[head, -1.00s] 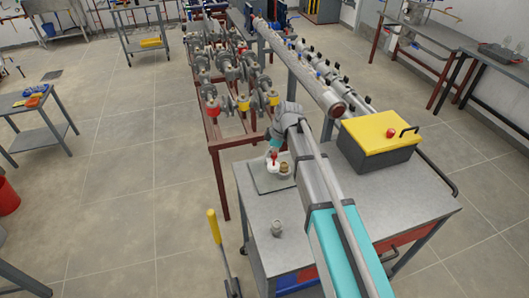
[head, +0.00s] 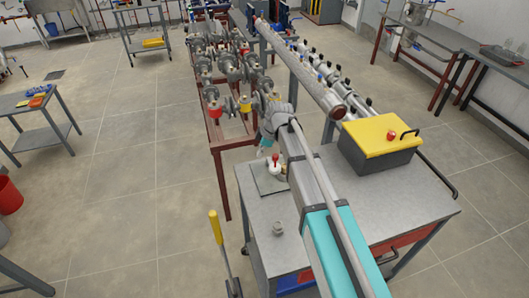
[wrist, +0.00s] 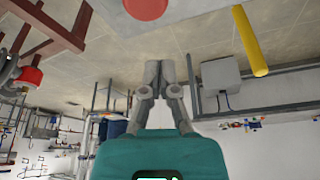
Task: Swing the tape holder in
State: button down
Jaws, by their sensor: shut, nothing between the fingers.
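I cannot pick out the tape holder with certainty in either view. On the near cart, a grey plate (head: 268,184) bears a small white piece with a red top (head: 275,161), partly hidden by my arm. My gripper (wrist: 166,66) shows in the wrist view with its two grey fingers together and nothing between them. In the head view its teal body (head: 265,147) hangs near the cart's far left corner, above and left of the white piece; its fingertips are not clear there. No contact shows.
The cart top (head: 335,215) carries a grey box with a yellow lid (head: 381,135) at right and a small grey piece (head: 278,229) at front left. A valve rack (head: 231,128) stands behind. A yellow handle (head: 216,227) stands left of the cart. Floor is open further left.

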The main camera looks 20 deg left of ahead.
jog(key=p+v, duration=0.7)
jog(key=v, duration=0.1)
jog(key=shift+r, duration=0.3)
jog(key=shift+w, duration=0.15)
dwell(0.5)
jog(key=s+d+f+m+h+b, duration=0.1)
jog(key=s+d+m, duration=0.4)
jog(key=d, duration=0.6)
jog(key=s+d+f+m+h+b, duration=0.1)
jog(key=s+d+f+m+b, duration=0.1)
jog(key=s+d+m, duration=0.3)
jog(key=s+d+f+m+h+b, duration=0.1)
jog(key=s+d+f+m, duration=0.2)
jog(key=d+m, duration=0.7)
jog(key=s+d, duration=0.1)
jog(key=d, duration=0.7)
jog(key=shift+s+d+t+h+b, duration=0.3)
jog(key=shift+s+t+h, duration=0.1)
